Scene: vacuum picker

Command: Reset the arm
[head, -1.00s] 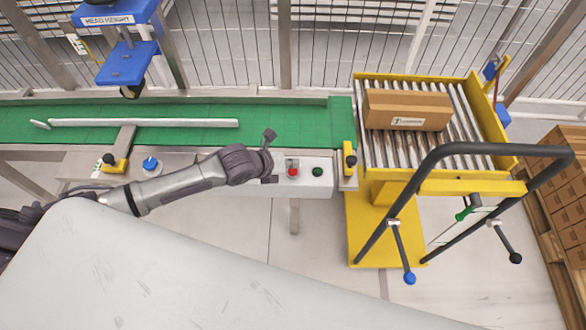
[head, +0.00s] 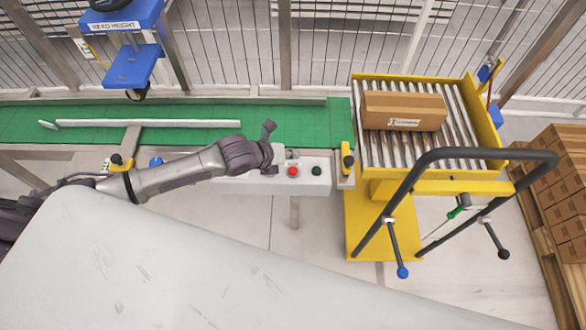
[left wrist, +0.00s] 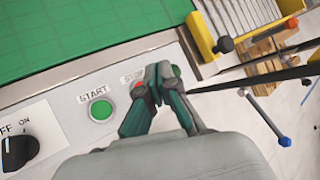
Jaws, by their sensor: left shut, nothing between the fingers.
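My left arm reaches in from the left in the head view, and its gripper (head: 282,157) is just left of the control panel's red button (head: 292,171). In the left wrist view the gripper (left wrist: 160,72) is shut and empty, with its fingertips together over the panel. A green button (left wrist: 100,110) under a START label shows left of the fingers. The red button is mostly hidden behind them. My right gripper is not in view.
A green conveyor (head: 180,137) runs behind the panel (head: 240,184). A yellow roller cart (head: 430,185) holds a cardboard box (head: 404,111) at right. A blue scale-like unit (head: 132,66) hangs upper left. Stacked boxes (head: 565,185) stand far right. A black ON/OFF knob (left wrist: 20,150) shows in the left wrist view.

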